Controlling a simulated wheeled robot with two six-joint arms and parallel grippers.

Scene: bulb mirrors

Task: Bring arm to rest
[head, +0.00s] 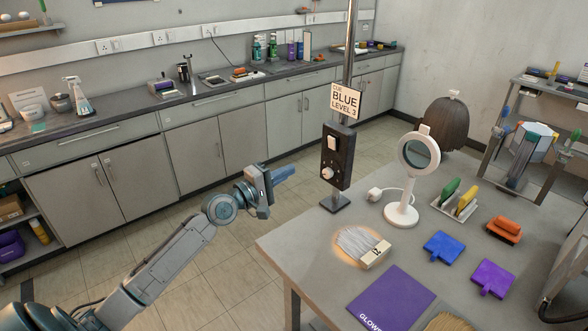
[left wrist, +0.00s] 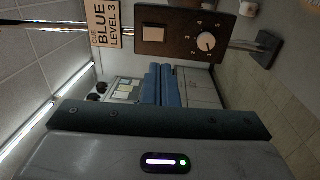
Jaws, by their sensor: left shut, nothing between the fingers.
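My left arm comes in from the lower left in the head view, and its gripper (head: 284,175) is in the air just off the table's left edge, left of the black control box. Its blue fingers are shut with nothing between them. The fingers also show close together in the left wrist view (left wrist: 162,85). They touch nothing. My right gripper is not in view.
The control box (head: 337,157) is on a pole with a "BLUE LEVEL 3" sign (head: 346,100). A round mirror (head: 419,155), blue block (head: 444,247), purple block (head: 492,278) and purple mat (head: 391,302) are on the table (head: 300,250). Floor left of it is clear.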

